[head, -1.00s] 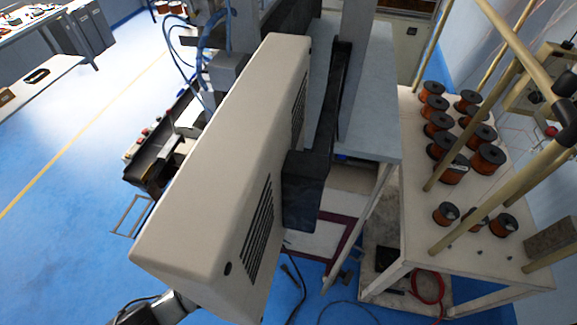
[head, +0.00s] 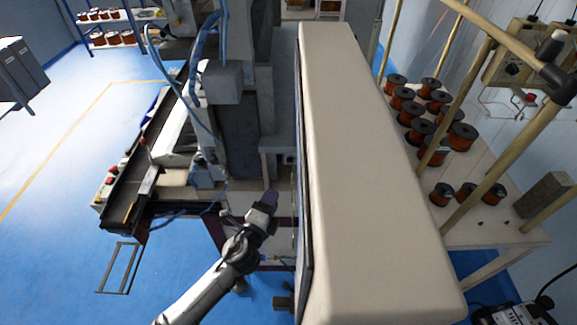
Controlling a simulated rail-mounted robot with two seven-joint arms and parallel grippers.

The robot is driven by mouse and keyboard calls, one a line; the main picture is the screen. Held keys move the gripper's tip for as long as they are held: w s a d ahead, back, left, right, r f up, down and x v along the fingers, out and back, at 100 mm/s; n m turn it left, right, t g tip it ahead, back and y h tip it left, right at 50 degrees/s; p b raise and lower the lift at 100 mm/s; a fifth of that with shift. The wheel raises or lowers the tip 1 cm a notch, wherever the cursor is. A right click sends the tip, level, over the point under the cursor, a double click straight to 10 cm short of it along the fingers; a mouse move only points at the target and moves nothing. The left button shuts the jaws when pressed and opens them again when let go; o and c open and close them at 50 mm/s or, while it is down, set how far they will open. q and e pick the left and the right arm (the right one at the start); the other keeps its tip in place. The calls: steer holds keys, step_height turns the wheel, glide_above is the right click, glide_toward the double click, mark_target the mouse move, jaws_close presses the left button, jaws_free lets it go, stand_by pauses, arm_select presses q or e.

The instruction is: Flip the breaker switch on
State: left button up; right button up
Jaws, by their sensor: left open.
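No breaker switch can be made out in the head view. A large beige cabinet (head: 365,170) fills the middle right, seen from its back. Its front faces left and is hidden at this angle, apart from a thin dark edge. My left gripper (head: 269,200) is just left of this edge, at the end of the arm that rises from the bottom. It is open, its fingers are dark and small, and nothing shows between them. I cannot tell whether it touches the cabinet. My right gripper is not in view.
The winding machine (head: 240,110) with blue hoses stands behind my left gripper. A long dark bench unit (head: 140,185) is at left. A white table (head: 500,232) with copper spools (head: 462,137) and tan poles stands at right. The blue floor (head: 60,240) at left is open.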

arm_select(q)
steer(key=n, duration=0.1)
steer(key=b, duration=0.3)
glide_toward(291, 157)
steer(key=x, duration=0.5)
steer(key=shift+s+d+f, duration=0.2)
steer(key=shift+d+f, duration=0.15)
steer(key=shift+x, duration=0.8)
steer(key=shift+w+b, duration=0.2)
steer(key=shift+b, duration=0.1)
